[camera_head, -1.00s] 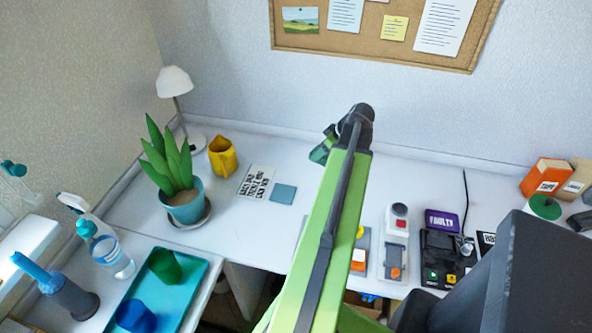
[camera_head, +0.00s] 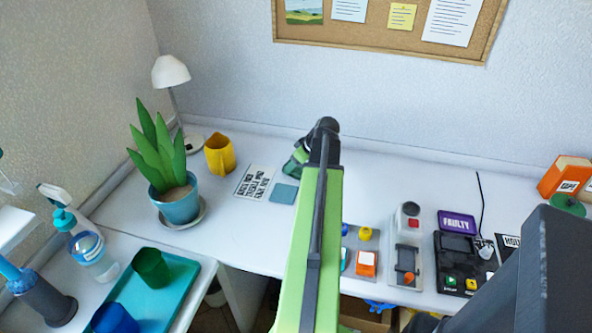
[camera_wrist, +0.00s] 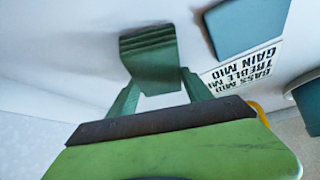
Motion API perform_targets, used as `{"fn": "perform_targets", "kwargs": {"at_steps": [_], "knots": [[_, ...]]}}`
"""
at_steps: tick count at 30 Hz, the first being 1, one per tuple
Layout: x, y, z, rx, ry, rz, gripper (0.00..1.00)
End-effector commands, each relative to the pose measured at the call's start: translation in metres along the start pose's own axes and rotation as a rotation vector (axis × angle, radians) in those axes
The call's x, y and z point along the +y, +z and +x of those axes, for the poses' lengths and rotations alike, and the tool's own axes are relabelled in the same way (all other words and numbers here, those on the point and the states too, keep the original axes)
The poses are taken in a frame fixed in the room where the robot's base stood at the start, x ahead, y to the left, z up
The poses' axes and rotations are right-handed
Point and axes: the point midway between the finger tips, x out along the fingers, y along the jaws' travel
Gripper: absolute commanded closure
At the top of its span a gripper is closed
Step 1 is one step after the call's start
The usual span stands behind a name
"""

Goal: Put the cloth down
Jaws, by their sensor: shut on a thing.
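My gripper (camera_head: 296,163) reaches over the middle of the white desk, close behind a flat blue-grey square (camera_head: 284,193). I cannot tell whether the fingertip touches the desk.
A printed card (camera_head: 255,181) lies beside the square. A yellow pot (camera_head: 220,155), a plant in a blue pot (camera_head: 176,202) and a lamp (camera_head: 171,72) stand left. A teal tray (camera_head: 187,290) is at front left. Devices (camera_head: 407,250) stand right; the back desk between is clear.

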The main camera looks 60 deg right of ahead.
Motion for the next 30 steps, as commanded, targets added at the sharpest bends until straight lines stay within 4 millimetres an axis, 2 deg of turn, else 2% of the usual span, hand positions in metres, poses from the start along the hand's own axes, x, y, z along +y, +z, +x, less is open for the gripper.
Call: {"fn": "perform_targets", "kwargs": {"at_steps": [9, 10, 14, 25, 30], "knots": [[0.000, 0.002, 0.003, 0.000, 0.000, 0.000, 1.00], [0.000, 0.001, 0.001, 0.000, 0.000, 0.000, 0.38], [0.000, 0.001, 0.001, 0.000, 0.000, 0.000, 0.21], [0.000, -0.001, -0.002, 0.000, 0.000, 0.000, 0.20], [0.000, -0.004, -0.023, 0.000, 0.001, 0.001, 0.20]]}}
